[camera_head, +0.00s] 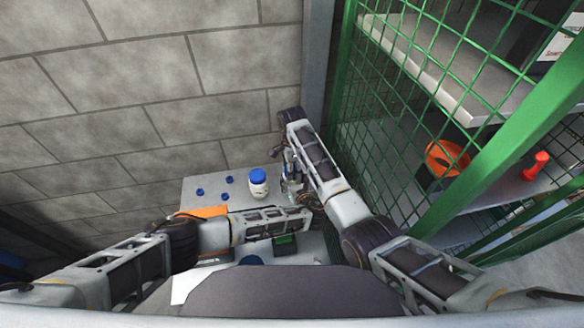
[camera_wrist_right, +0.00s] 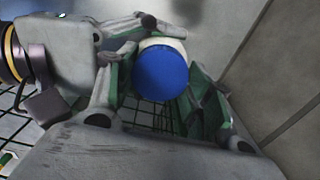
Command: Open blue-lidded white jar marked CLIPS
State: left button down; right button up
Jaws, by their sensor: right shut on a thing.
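A blue lid (camera_wrist_right: 161,72) faces the camera in the right wrist view, with a strip of the white jar (camera_wrist_right: 172,43) behind it. My right gripper (camera_wrist_right: 160,98) is shut on this lid, its green-padded fingers on either side. My left gripper (camera_wrist_right: 140,24) comes in from the left, its fingers close to the white body; whether they grip is hidden. In the head view both grippers meet near the right arm's end, my right gripper (camera_head: 289,178) hiding most of the held jar. Another white jar with a blue lid (camera_head: 258,184) stands upright beside them. No CLIPS marking is readable.
Several loose blue caps (camera_head: 228,180) lie on the grey table (camera_head: 212,184). An orange object (camera_head: 205,212) and a dark green-edged item (camera_head: 285,243) lie nearer me, partly behind my left arm. Green mesh (camera_head: 385,130) and shelves bound the right, a block wall the back.

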jog(key=n, duration=0.6)
dwell(0.3)
jog(key=o, duration=1.1)
jog(key=shift+r, duration=2.3)
